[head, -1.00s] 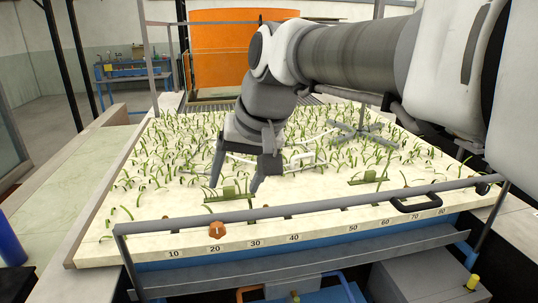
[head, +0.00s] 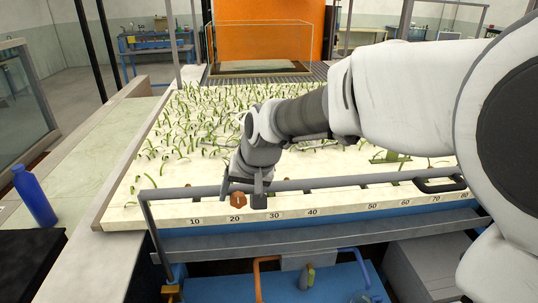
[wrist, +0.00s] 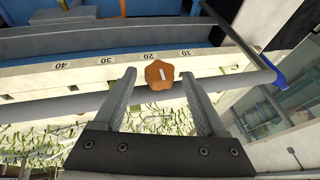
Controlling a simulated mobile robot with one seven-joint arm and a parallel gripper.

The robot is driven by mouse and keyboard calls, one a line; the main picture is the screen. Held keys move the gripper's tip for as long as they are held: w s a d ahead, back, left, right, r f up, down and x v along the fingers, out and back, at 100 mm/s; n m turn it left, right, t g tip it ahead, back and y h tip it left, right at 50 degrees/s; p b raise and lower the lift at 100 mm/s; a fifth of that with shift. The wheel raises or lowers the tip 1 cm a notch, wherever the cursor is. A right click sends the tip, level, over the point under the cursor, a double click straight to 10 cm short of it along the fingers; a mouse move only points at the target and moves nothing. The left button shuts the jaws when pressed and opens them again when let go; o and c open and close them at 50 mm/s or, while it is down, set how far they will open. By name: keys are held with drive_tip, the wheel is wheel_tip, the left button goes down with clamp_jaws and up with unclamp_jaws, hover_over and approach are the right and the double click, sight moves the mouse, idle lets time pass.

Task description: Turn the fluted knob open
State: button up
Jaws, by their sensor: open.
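The fluted knob (head: 238,199) is small, orange-brown and lobed, at the front edge of the planted bed near the mark 20. In the wrist view the knob (wrist: 159,74) shows face-on with a pale bar mark across its middle. My gripper (head: 243,202) is at the front rail, right by the knob in the head view. In the wrist view my gripper (wrist: 158,80) has its two fingers apart, with the knob between the tips. I cannot tell whether either finger touches it.
A grey rail (head: 330,183) runs along the front of the bed, close to my fingers. A black handle (head: 440,185) is on the rail at right. A blue bottle (head: 34,196) stands at far left. Green sprouts cover the bed behind.

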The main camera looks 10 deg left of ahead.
drive_tip(key=shift+f, duration=0.2)
clamp_jaws()
idle(0.3)
